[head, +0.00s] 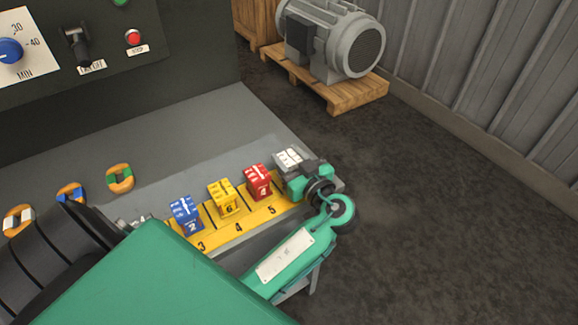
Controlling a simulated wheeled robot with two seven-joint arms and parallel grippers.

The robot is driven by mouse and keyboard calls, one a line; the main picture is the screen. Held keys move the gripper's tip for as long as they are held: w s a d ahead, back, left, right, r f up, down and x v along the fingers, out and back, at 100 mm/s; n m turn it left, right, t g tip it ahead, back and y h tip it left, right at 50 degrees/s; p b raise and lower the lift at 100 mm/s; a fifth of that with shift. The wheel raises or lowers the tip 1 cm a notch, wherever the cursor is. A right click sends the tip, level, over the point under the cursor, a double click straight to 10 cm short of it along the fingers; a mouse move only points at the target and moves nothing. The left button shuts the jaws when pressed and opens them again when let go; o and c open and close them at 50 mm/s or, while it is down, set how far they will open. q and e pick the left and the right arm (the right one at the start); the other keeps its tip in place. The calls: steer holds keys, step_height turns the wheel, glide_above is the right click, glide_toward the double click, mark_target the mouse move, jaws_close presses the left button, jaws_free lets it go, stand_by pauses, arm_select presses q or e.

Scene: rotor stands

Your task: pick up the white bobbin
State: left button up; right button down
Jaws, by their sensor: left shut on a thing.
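The white bobbin (289,158) is at the right end of a row of coloured bobbins, near the table's right edge. My left gripper (299,174), green and dark grey, is shut on it, and its jaws hide the bobbin's lower front. I cannot tell whether the bobbin touches the surface below. My right gripper is not in view.
A red bobbin (257,181), a yellow bobbin (222,198) and a blue bobbin (186,213) stand left of it on a numbered yellow strip (257,219). A control panel (200,50) stands behind. A motor (330,40) sits on a pallet beyond.

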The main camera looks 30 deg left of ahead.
mark_target(289, 158)
arm_select(q)
steer(key=shift+r, duration=0.1)
